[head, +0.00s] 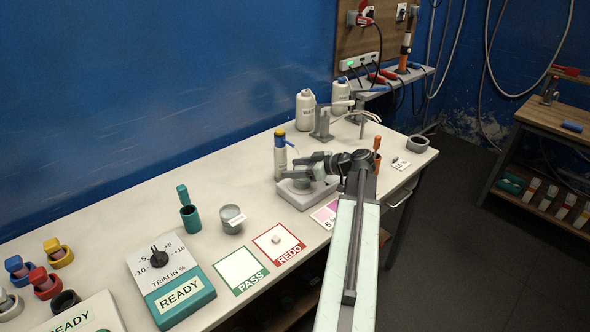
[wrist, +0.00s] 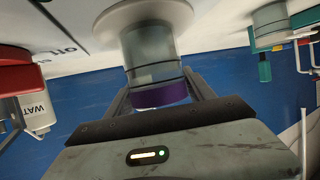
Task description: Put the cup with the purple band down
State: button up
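The cup with the purple band (wrist: 154,62) is grey, and its band sits at the end nearest my gripper. In the wrist view, which looks upside down, my gripper (wrist: 160,88) has one finger on each side of the cup, close against it. The cup's far end meets a pale round plate (wrist: 140,14); I cannot tell if it rests there or hangs just above. In the head view my gripper (head: 314,168) is over a white device (head: 304,198) on the bench, and the arm largely hides the cup.
A bottle with a yellow and blue cap (head: 280,158) stands close behind the device. A grey ring (head: 418,144) is at the right end.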

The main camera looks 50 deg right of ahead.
jog(key=shift+o, duration=0.3)
jog(key=shift+r, duration=0.1)
jog(key=shift+s+r+p, duration=0.15)
jog(key=shift+r+p, duration=0.1)
jog(key=shift+p, duration=0.1)
jog(key=p+v, duration=0.4)
jog(key=v, duration=0.7)
jog(key=shift+s+d, duration=0.2)
jog(key=shift+s, duration=0.1)
